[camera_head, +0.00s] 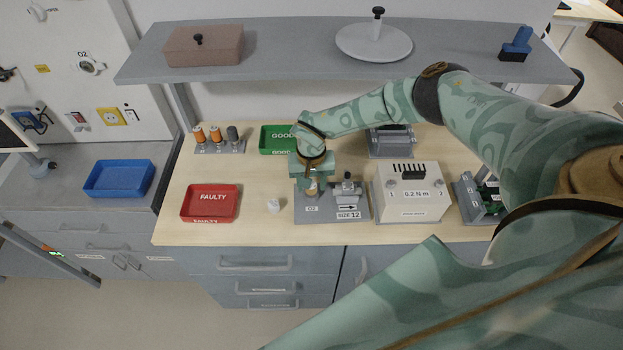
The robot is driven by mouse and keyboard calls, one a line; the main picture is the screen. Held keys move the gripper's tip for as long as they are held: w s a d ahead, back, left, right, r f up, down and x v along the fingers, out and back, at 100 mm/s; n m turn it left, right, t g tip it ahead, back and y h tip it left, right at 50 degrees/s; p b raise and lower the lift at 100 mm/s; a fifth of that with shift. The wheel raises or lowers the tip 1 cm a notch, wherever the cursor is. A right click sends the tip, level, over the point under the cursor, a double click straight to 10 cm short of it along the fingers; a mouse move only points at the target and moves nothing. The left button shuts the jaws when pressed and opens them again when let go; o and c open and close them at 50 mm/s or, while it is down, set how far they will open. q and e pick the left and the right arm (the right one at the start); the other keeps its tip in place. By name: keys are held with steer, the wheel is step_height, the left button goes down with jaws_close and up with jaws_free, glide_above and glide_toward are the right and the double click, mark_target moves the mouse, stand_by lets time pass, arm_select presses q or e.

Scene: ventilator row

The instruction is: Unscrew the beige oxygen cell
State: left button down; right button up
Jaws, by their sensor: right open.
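My right gripper (312,190) reaches in from the right and points down over the left part of a grey fixture plate (330,214). Its jaws are open. A small beige piece, likely the oxygen cell (312,187), shows between the fingers; the gripper hides most of it, and I cannot tell whether the fingers touch it. A metal fitting (347,190) stands on the same plate to the right, above a "SIZE 12" label. My left gripper is not in view.
A green GOOD tray (266,150) lies behind, a red FAULTY tray (187,212) front left. Orange and grey cells (215,134) stand back left. A "0.2 N·m" box (411,205) stands right. A shelf (290,58) overhangs.

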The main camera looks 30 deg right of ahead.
steer(key=shift+m, duration=0.3)
steer(key=shift+r+m+p, duration=0.1)
steer(key=shift+m+p, duration=0.35)
steer(key=shift+m, duration=0.55)
steer(key=m+p, duration=0.1)
steer(key=m, duration=0.3)
steer(key=shift+p, duration=0.3)
steer(key=shift+m, duration=1.5)
steer(key=c, duration=0.8)
